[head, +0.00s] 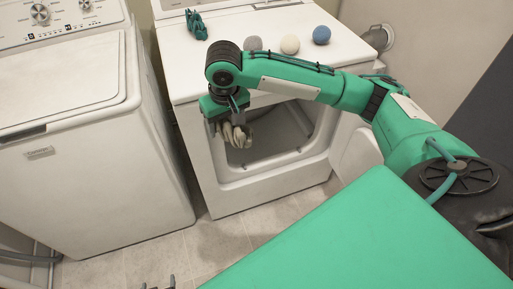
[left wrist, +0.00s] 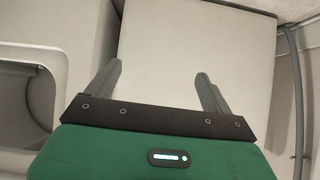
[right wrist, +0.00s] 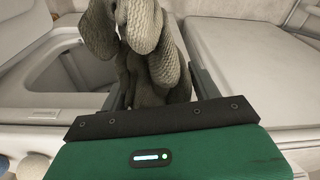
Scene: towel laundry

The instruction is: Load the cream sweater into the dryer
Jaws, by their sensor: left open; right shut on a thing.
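The cream sweater (head: 237,135) hangs as a small bunched bundle at the left side of the dryer opening (head: 285,138). My right gripper (head: 232,108) is shut on it from above; the arm reaches across the dryer front. In the right wrist view the knitted sweater (right wrist: 150,45) fills the space between the fingers. The dryer (head: 205,155) is open, with its door (head: 357,155) swung to the right. My left gripper (head: 160,284) shows only its fingertips at the bottom edge. In the left wrist view (left wrist: 158,85) it is open and empty.
The washer (head: 90,170) stands left of the dryer with its lid shut. A green object (head: 196,25) and grey, cream and blue balls (head: 321,35) lie on the dryer top. The tiled floor (head: 150,255) in front is clear.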

